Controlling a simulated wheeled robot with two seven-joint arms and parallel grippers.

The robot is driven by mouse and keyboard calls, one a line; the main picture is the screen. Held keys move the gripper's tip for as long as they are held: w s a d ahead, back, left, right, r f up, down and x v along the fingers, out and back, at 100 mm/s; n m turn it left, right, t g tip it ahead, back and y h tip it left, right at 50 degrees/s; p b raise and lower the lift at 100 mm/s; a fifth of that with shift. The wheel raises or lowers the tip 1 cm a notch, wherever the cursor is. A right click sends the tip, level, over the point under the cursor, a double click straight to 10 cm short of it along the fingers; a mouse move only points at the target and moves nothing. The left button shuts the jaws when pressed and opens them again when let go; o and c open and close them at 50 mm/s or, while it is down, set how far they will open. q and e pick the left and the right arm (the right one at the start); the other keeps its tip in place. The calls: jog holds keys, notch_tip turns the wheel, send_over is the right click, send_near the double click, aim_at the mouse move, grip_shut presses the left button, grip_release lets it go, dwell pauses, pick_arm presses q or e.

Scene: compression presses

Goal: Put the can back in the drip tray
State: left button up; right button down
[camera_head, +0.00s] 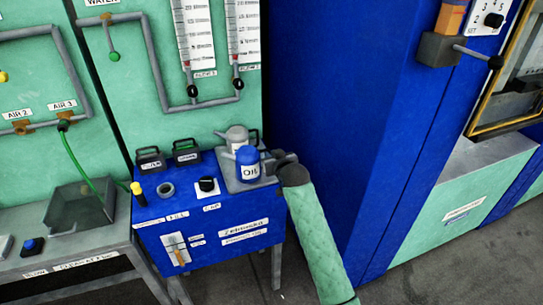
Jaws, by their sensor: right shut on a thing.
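The blue can (248,167) with a white OIL label is at the right end of the blue machine's top, over the grey drip tray (232,184). It looks upright; whether its base touches the tray is hard to tell. My right gripper (268,159) comes in from the right and is shut on the blue can at its right side. The gripper and arm hide part of the tray's right end. A grey can (235,138) with a spout and a dark handle stands just behind the blue can. My left gripper is not in view.
Two dark lidded containers (186,153) stand at the back of the blue machine (215,222). A black knob (207,184), a grey ring (166,190) and a yellow-topped post (137,190) are left of the tray. A tall blue cabinet (340,110) rises at the right.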

jog(key=c, duration=1.5)
grip_release()
